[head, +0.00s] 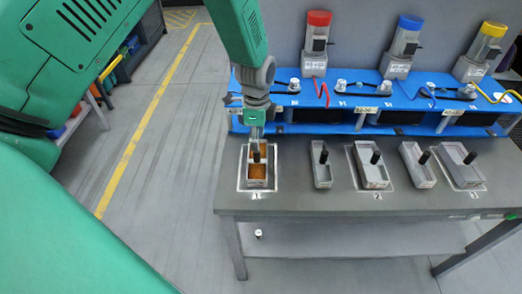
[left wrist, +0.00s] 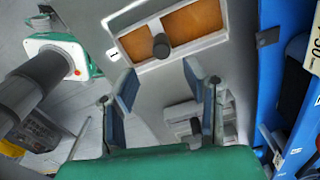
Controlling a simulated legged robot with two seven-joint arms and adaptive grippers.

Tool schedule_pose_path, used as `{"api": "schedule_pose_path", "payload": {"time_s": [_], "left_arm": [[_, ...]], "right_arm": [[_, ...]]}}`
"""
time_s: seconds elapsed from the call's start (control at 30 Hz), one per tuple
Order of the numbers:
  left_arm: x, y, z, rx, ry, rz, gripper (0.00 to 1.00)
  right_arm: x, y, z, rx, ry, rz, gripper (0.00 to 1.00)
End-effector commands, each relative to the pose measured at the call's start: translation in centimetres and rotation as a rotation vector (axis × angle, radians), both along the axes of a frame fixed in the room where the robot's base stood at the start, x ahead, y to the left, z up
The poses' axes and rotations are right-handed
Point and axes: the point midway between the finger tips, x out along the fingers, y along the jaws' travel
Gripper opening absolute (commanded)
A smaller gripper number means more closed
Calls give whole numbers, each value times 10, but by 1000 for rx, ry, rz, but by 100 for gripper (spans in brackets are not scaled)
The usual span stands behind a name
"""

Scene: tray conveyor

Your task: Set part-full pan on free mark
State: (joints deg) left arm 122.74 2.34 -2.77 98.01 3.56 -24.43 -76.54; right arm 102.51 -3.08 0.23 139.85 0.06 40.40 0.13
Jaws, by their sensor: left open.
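A grey pan (head: 257,184) with brown filling and a black knob sits on the white-framed mark (head: 241,180) numbered 1, at the left end of the grey table. In the left wrist view the same pan (left wrist: 208,41) shows at the top, brown filling on both sides of its knob (left wrist: 162,46). My left gripper (head: 257,141) is just above this pan, pointing down. Its fingers (left wrist: 158,80) are open and empty, with the knob beyond the fingertips in the wrist view. My right gripper is not in view.
Grey pans with black knobs stand to the right: one (head: 322,176) between marks 1 and 2, one (head: 376,182) on mark 2, one (head: 419,179) between marks, one (head: 464,178) on the right mark. A blue rack (head: 345,122) with red, blue and yellow-topped canisters lines the back.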

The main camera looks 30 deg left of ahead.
Motion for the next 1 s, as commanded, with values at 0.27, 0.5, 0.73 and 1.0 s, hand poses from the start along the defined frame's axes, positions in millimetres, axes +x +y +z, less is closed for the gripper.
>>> {"api": "schedule_pose_path", "payload": {"time_s": [0.27, 0.5, 0.73, 1.0], "left_arm": [[0, -4, 46, 3, 1, 1, 41], [-1, -9, 55, 8, 3, 2, 41], [-62, -13, -23, 18, 10, 247, 41], [-228, -28, -116, 11, -25, 854, 41]], "right_arm": [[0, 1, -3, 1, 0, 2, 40], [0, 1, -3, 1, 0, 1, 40], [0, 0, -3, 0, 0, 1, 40], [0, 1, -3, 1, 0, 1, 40]]}}
